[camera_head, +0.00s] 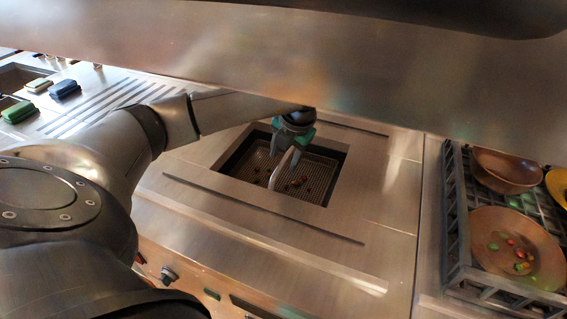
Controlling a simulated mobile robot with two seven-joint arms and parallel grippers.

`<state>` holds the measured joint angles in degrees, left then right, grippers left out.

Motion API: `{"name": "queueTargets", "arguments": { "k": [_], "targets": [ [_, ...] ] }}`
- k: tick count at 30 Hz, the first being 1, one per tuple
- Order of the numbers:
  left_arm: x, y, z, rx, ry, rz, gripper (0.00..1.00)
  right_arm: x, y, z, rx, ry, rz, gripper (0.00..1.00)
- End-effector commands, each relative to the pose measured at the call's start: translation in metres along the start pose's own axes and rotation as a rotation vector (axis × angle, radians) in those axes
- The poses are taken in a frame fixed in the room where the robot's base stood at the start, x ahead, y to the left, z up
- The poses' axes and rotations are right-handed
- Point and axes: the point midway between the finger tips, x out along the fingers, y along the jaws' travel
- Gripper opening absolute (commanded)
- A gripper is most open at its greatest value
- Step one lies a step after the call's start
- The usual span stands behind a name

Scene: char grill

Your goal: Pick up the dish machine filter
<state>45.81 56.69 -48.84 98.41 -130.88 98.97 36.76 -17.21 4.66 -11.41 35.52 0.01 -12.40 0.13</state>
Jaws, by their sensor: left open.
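The dish machine filter (321,174) appears to be the mesh-bottomed tray set in a square opening of the steel counter, with small red and brown bits lying in it. My left arm reaches in from the left. Its gripper (284,158), with teal parts, points down over the opening with its fingers apart. A pale, upright, rounded piece (281,170) shows between or just beside the fingers. It looks like a handle of the filter; I cannot tell whether the fingers touch it. The gripper hides part of the filter's middle. My right gripper is not in view.
A grey dish rack (456,224) with brown bowls stands at the right; one bowl (516,247) holds green and red bits. Sponges (65,89) lie on a ridged drainboard at the upper left. A broad steel panel (300,55) crosses above the opening. Bare counter surrounds the opening.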

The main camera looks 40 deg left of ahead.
Motion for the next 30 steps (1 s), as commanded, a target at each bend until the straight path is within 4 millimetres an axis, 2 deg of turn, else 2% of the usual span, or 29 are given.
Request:
{"name": "queueTargets", "arguments": {
  "k": [1, 5, 13, 28, 30],
  "targets": [
    [0.010, -0.002, 0.000, -0.001, 0.002, 0.001, 0.55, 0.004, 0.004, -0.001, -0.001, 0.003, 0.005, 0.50],
    [0.024, -0.001, 0.000, 0.001, 0.003, 0.001, 0.55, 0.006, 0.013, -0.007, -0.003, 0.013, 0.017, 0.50],
    [0.026, -0.001, 0.001, 0.002, 0.000, 0.000, 0.55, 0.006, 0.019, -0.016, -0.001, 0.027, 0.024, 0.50],
    [0.025, -0.001, 0.001, 0.001, -0.001, 0.000, 0.00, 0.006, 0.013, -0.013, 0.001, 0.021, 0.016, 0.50],
    [0.025, -0.001, 0.001, 0.001, -0.001, 0.000, 0.00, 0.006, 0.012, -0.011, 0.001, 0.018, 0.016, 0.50]
  ]
}}
